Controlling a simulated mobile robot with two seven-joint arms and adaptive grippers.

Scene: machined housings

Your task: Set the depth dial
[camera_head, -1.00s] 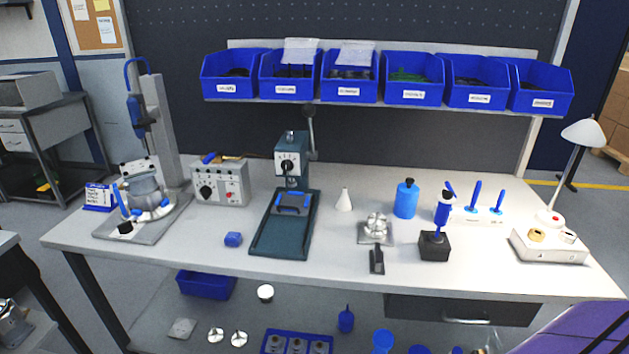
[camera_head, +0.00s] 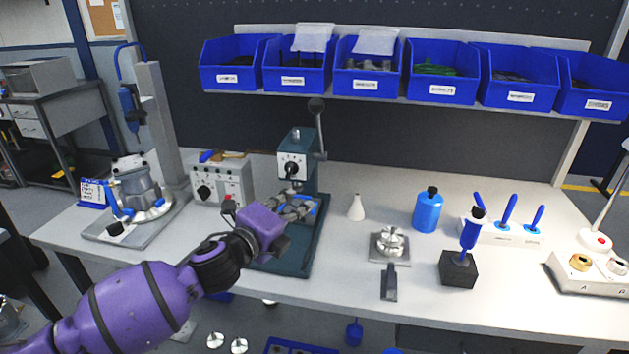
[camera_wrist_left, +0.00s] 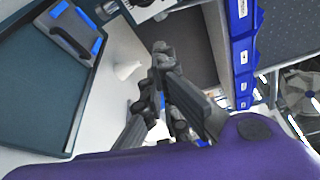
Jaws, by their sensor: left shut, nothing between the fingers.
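The blue-green press (camera_head: 297,146) stands on the table with a round dial (camera_head: 290,168) on the front of its head, white-faced with a black knob. Its lever rises at the right. My left gripper (camera_head: 297,204) is shut and empty, in front of the press and below the dial, apart from it as far as I can tell. It covers part of the press base and the blue-padded fixture there. In the left wrist view the shut fingertips (camera_wrist_left: 160,48) point up the picture, and part of the press head shows at the top edge. My right gripper is not in view.
A grey control box (camera_head: 222,184) with its own black knob stands left of the press. A white cone (camera_head: 356,207), a metal fixture (camera_head: 390,243) and a blue bottle (camera_head: 427,211) stand to the right. Blue bins (camera_head: 366,69) hang above. The table front right of the press is partly clear.

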